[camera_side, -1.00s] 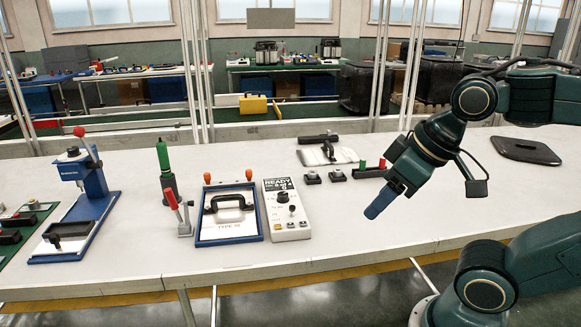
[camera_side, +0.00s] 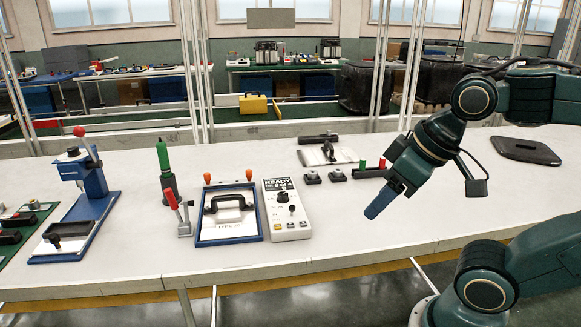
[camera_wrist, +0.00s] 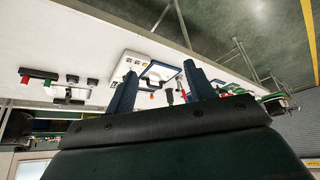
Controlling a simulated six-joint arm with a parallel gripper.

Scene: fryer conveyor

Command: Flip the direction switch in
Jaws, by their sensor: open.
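My gripper (camera_side: 378,205) hangs above the right part of the white table, open and empty, apart from everything on the table. In the wrist view its two fingers (camera_wrist: 160,88) stand spread apart. A grey control box (camera_side: 293,224) marked "READY" has a black knob or switch (camera_side: 283,197) and small coloured buttons; which control is the direction switch, I cannot tell. In the wrist view the box (camera_wrist: 118,66) shows small, behind the left finger.
A blue-framed fixture (camera_side: 228,241) with a black handle stands left of the box. A red toggle clamp (camera_side: 174,203), green-handled tool (camera_side: 167,170) and blue press (camera_side: 92,180) stand further left. Small switch blocks (camera_side: 338,175) lie behind. The table's front right is clear.

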